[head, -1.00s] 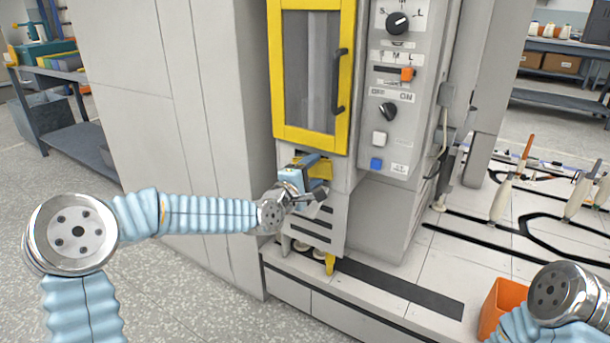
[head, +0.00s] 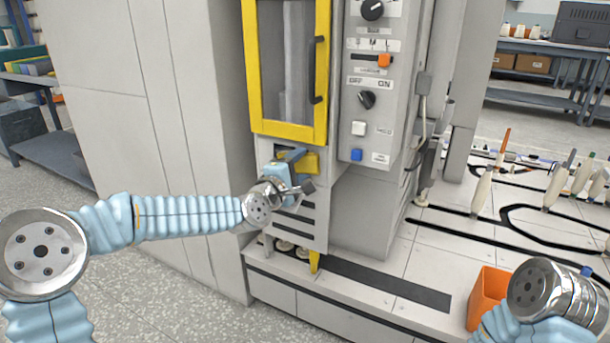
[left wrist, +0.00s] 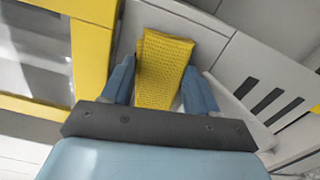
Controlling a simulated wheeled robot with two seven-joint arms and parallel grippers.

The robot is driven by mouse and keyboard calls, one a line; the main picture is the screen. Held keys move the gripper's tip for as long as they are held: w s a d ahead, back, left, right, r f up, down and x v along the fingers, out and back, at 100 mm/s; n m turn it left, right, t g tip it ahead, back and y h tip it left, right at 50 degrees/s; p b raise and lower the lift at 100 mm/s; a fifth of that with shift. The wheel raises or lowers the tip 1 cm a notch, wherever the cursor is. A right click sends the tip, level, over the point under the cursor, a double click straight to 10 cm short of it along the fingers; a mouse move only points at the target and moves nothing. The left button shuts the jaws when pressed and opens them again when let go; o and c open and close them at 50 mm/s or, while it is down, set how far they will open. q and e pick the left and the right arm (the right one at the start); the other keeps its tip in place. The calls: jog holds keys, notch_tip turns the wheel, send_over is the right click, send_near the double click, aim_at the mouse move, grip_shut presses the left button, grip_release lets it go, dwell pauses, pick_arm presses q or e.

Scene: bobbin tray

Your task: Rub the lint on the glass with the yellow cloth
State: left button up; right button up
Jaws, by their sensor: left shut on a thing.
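The yellow cloth (left wrist: 163,68) is folded and held between the two blue fingers of my left gripper (left wrist: 152,88) in the left wrist view. In the head view my left gripper (head: 290,165) is in front of the machine, just below the yellow-framed door, with a bit of the cloth (head: 308,163) showing. The glass (head: 288,62) sits in the yellow frame (head: 322,70), above the gripper and apart from it. It also shows at the left of the left wrist view (left wrist: 35,45). I cannot make out any lint on it. My right gripper is out of view.
A black handle (head: 319,70) stands on the door's right side. The control panel (head: 375,90) with knobs is right of it. An orange bin (head: 488,297) is by my right arm. Bobbins (head: 482,190) stand on the white deck at right.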

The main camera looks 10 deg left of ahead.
aim_at(278, 155)
pick_arm(q)
jog(key=shift+w+a+f+b, duration=0.1)
jog(key=shift+w+a+b, duration=0.2)
jog(key=shift+a, duration=0.4)
jog(key=shift+w+a+f+b, duration=0.1)
jog(key=shift+w+a+b, duration=0.1)
jog(key=shift+a+b, duration=0.25)
jog(key=shift+w+a+b, duration=0.15)
jog(key=shift+a+b, duration=0.15)
jog(key=shift+a, duration=0.25)
jog(key=shift+w+a+b, duration=0.2)
jog(key=shift+a+b, duration=0.1)
jog(key=shift+a, duration=0.25)
jog(key=shift+w+a+b, duration=0.2)
jog(key=shift+a+b, duration=0.2)
jog(key=shift+a, duration=0.15)
jog(key=shift+w+a+b, duration=0.15)
jog(key=shift+a+b, duration=0.2)
jog(key=shift+a, duration=0.2)
jog(key=shift+w+a, duration=0.15)
jog(key=shift+a, duration=0.2)
